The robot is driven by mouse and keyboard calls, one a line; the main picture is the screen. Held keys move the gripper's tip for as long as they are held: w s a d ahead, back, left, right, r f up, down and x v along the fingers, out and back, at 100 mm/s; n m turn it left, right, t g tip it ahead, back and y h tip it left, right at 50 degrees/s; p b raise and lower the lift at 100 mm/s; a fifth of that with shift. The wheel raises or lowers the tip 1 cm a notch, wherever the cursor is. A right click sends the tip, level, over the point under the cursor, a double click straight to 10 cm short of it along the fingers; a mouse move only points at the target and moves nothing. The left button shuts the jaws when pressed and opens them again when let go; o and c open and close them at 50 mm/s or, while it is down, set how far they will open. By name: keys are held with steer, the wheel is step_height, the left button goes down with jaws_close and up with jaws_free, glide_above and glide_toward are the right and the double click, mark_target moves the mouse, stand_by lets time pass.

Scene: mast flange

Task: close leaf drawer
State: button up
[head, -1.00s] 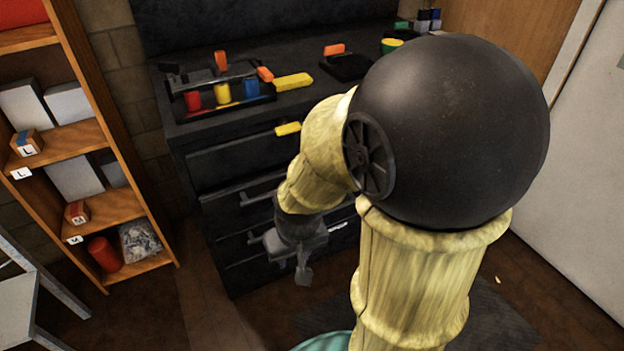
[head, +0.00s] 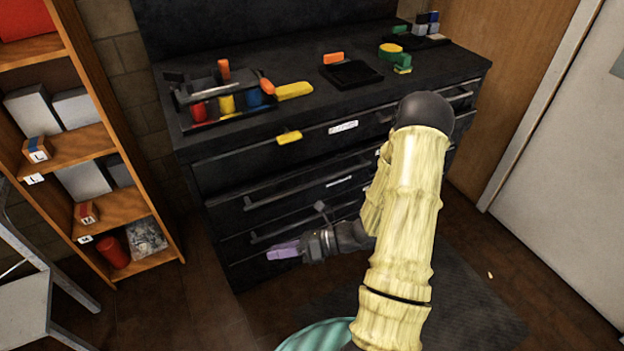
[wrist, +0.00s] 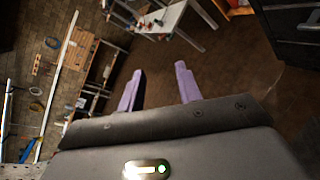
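A dark drawer cabinet (head: 330,183) stands ahead, with several drawers stacked under its top and white labels on some fronts. Which one is the leaf drawer cannot be read, and no drawer clearly stands out from the front. My gripper (head: 283,250) is low in front of the cabinet's lower left drawers, its purple fingers pointing left. In the wrist view the fingers of my gripper (wrist: 160,84) are spread apart with nothing between them. My arm hides the right part of the drawer fronts.
A black rack with coloured cups (head: 228,103) and a black tray (head: 352,74) sit on the cabinet top. A yellow piece (head: 289,137) is at the top drawer's front. A wooden shelf (head: 120,210) stands left, a white door (head: 560,150) right. Floor left of my gripper is clear.

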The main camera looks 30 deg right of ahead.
mark_target(313, 185)
steer(key=w+d+f+m+t+h+p, duration=0.1)
steer(key=w+d+f+m+t+h, duration=0.1)
steer(key=d+m+t+h, duration=0.4)
steer(key=w+d+f+m+t+h+p, duration=0.2)
steer(key=d+m+t+h, duration=0.4)
steer(key=d+m, duration=0.7)
step_height(313, 185, down, 2)
steer(key=w+m+h, duration=0.1)
steer(key=m, duration=0.3)
steer(key=shift+d+f+t+h, duration=0.15)
steer(key=shift+d+t+h, duration=0.1)
steer(key=shift+t+h, duration=0.05)
steer(key=shift+w, duration=0.1)
steer(key=w, duration=1.7)
steer(key=shift+a+b, duration=0.3)
steer(key=shift+b, duration=0.05)
steer(key=shift+w, duration=0.1)
jaws_close()
